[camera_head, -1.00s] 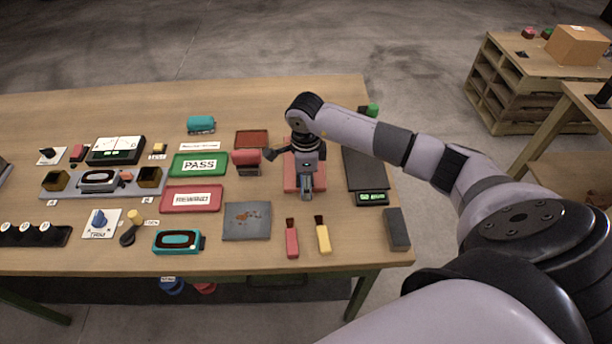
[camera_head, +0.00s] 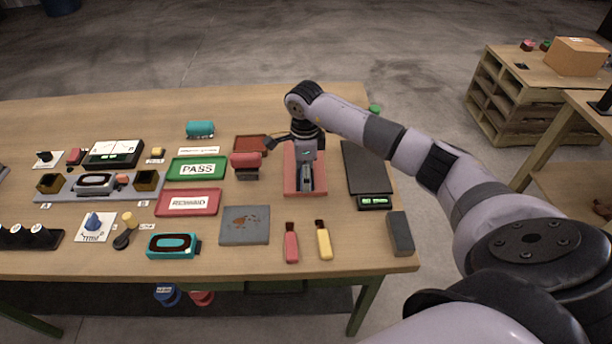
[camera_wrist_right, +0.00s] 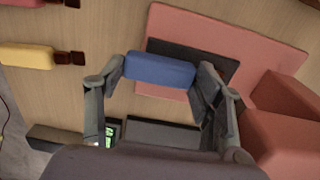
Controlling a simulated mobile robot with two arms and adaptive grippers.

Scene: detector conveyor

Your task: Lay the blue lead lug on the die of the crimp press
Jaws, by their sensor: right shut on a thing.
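The blue lead lug (camera_wrist_right: 160,69) is held crosswise between the fingers of my right gripper (camera_wrist_right: 163,73) in the right wrist view. The crimp press has a pink base (camera_wrist_right: 215,30) with a dark die plate (camera_wrist_right: 222,65). The lug overlaps part of the die in the picture; whether it touches it I cannot tell. Red blocks of the press (camera_wrist_right: 285,130) stand to the right in this view. In the head view my right gripper (camera_head: 307,184) points down over the press base (camera_head: 291,184), and it hides the lug and most of the die. My left gripper is not in view.
A red lead (camera_head: 291,246) and a yellow lead (camera_head: 324,243) lie in front of the press. A dark scale (camera_head: 365,165) and a dark block (camera_head: 400,234) are to its right. A red-topped device (camera_head: 245,160) and PASS (camera_head: 197,168) and rework trays (camera_head: 188,213) stand left.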

